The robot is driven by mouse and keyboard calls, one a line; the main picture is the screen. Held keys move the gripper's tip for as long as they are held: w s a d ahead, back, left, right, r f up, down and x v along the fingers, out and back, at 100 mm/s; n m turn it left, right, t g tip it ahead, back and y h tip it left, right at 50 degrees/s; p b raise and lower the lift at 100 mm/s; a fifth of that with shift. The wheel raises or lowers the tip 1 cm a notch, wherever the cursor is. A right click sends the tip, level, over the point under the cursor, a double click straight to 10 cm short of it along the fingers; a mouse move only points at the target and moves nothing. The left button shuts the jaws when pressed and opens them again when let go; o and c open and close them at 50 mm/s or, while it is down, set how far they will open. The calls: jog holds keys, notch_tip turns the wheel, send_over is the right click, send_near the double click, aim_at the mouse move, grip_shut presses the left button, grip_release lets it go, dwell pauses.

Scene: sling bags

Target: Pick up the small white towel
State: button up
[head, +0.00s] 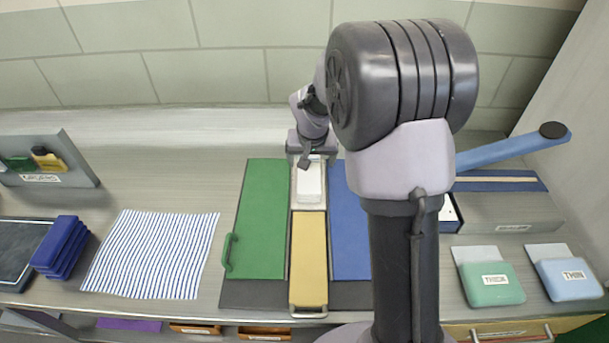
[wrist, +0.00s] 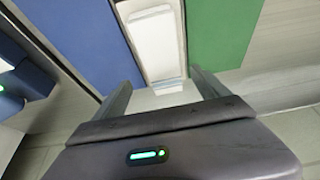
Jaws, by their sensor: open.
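A small white folded piece (head: 310,183), which looks like the small white towel, lies in the narrow slot between the green and blue panels, behind the yellow piece. In the wrist view the white towel (wrist: 155,47) lies lengthwise in the pale slot, ahead of and roughly in line with the space between my fingers. My gripper (wrist: 163,90) is open, with one finger on each side and nothing between them. In the head view my gripper (head: 305,162) is at the towel's far end, and it partly hides that end. I cannot tell its exact height above the towel.
A green panel (head: 262,210) with a handle and a blue panel (head: 348,235) flank the slot. A yellow piece (head: 309,255) fills its front. A blue-striped white cloth (head: 152,255) lies flat at left, beside stacked blue pieces (head: 62,245). Green (head: 490,288) and blue (head: 566,279) labelled pouches lie at right.

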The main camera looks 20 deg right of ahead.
aim_at(309, 171)
jog(key=shift+x, duration=1.1)
jog(key=b+x, duration=0.1)
jog(key=x, duration=0.2)
jog(key=b+x, duration=0.1)
jog(key=x, duration=0.1)
jog(key=shift+s+a+f+b, duration=0.15)
jog(key=shift+a+f+b, duration=0.15)
jog(key=shift+a, duration=0.15)
jog(key=shift+r, duration=0.2)
jog(key=c, duration=1.6)
jog(key=shift+o, duration=0.2)
notch_tip(309, 171, up, 4)
jog(key=shift+r+p, duration=0.1)
jog(key=shift+p, duration=1.05)
jog(key=s, duration=1)
jog(key=s+a, duration=0.1)
jog(key=s, duration=0.4)
jog(key=shift+s+a+r, duration=0.1)
jog(key=shift+s+r, duration=0.3)
jog(key=shift+s, duration=0.2)
